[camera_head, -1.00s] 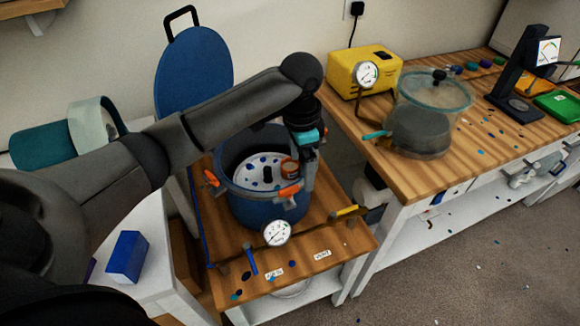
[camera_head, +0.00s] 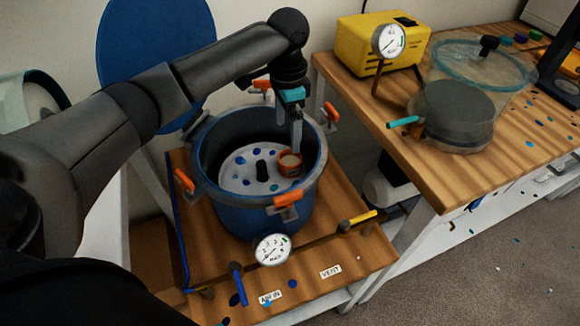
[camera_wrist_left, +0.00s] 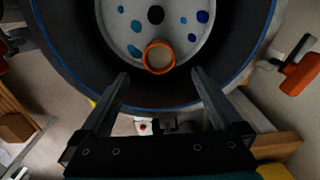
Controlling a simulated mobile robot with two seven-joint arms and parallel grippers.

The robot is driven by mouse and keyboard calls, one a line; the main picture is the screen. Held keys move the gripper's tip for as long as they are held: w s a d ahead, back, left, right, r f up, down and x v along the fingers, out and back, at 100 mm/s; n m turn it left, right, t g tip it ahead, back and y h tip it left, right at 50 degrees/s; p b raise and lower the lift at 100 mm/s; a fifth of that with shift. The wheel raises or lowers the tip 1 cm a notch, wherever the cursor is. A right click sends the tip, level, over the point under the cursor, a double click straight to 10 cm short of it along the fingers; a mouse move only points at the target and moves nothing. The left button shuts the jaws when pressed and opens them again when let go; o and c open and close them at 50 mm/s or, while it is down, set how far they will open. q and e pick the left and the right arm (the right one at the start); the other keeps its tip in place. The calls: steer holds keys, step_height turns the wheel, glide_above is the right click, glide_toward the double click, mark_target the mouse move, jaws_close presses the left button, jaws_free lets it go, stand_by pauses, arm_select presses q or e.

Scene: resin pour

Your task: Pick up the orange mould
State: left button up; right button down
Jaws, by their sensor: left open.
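The orange mould (camera_head: 290,163) is a small round orange cup with pale contents. It sits on the white perforated plate (camera_head: 240,180) inside the blue pressure pot (camera_head: 262,222), near the plate's right edge. In the left wrist view the mould (camera_wrist_left: 159,57) shows as an orange ring just beyond the fingertips, between their lines. My left gripper (camera_head: 296,140) points down into the pot above the mould. In the wrist view the left gripper (camera_wrist_left: 160,78) has its fingers wide apart with nothing between them. My right gripper is not in view.
Orange-handled clamps (camera_head: 287,199) ring the pot's rim, and a gauge (camera_head: 272,249) stands in front. The blue lid (camera_head: 150,50) is raised behind. A yellow pump (camera_head: 383,42) and a glass vacuum chamber (camera_head: 465,100) stand on the right bench.

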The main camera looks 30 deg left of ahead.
arm_select(q)
steer(key=b, duration=0.2)
glide_above(288, 162)
steer(key=s+d, duration=0.1)
steer(key=s, duration=0.1)
step_height(288, 162, down, 6)
steer(key=shift+f, duration=0.1)
step_height(288, 162, down, 5)
steer(key=shift+r+b, duration=0.1)
steer(key=shift+b, duration=0.85)
steer(key=shift+f, duration=0.2)
steer(key=shift+r, duration=0.1)
steer(key=c, duration=1.4)
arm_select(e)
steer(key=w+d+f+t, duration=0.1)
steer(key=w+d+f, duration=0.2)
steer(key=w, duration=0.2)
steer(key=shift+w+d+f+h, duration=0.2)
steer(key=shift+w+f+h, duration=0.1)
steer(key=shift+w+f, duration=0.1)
